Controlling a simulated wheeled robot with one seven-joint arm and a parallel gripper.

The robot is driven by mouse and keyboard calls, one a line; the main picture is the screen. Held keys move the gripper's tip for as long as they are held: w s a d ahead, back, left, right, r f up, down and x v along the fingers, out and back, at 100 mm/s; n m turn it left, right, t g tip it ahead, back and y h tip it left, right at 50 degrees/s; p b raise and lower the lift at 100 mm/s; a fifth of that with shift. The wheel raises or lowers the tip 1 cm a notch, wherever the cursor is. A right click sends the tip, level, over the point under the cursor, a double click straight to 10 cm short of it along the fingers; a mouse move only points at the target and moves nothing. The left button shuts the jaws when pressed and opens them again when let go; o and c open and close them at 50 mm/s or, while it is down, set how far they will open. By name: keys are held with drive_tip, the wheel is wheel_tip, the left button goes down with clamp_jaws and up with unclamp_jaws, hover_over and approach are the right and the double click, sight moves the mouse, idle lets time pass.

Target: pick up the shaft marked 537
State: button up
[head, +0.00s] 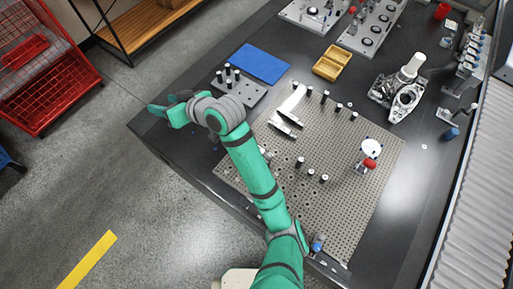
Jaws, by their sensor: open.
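No marking can be read at this size, so I cannot tell which part is the shaft marked 537. Several short dark posts with pale tops (300,161) stand upright on the same plate. A grey block (250,94) left of the plate holds several dark upright pegs (228,71). My gripper (160,107) is open and appears empty, at the dark table's left edge, left of the grey block.
A blue mat (259,64) and a yellow open box (332,62) lie behind the plate. A silver machined part (398,92) and a red-handled item (369,164) stand to the right. A roller conveyor (478,200) runs along the right. A red rack (45,70) stands on the floor at left.

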drive_tip(key=s+d+f+n+g+h, duration=0.1)
drive_tip(key=d+f+g+h, duration=0.2)
drive_tip(key=d, duration=0.6)
drive_tip(key=s+d+f+n+g+h, duration=0.1)
drive_tip(key=s+d+f+h, duration=0.2)
drive_tip(key=d, duration=0.6)
drive_tip(key=d+f+n+g+h, duration=0.1)
drive_tip(key=d+f+g+h, duration=0.1)
drive_tip(key=d+h, duration=0.5)
drive_tip(key=shift+s+d+f+y, duration=0.1)
drive_tip(key=shift+d+f+y, duration=0.25)
drive_tip(key=shift+f, duration=1.45)
drive_tip(key=shift+s+d+f+y, duration=0.1)
drive_tip(key=shift+d+f+y, duration=0.2)
drive_tip(key=shift+f, duration=1.45)
drive_tip(key=shift+d+f+y, duration=0.3)
drive_tip(key=shift+f+y, duration=0.05)
drive_tip(key=shift+f, duration=1.45)
clamp_jaws()
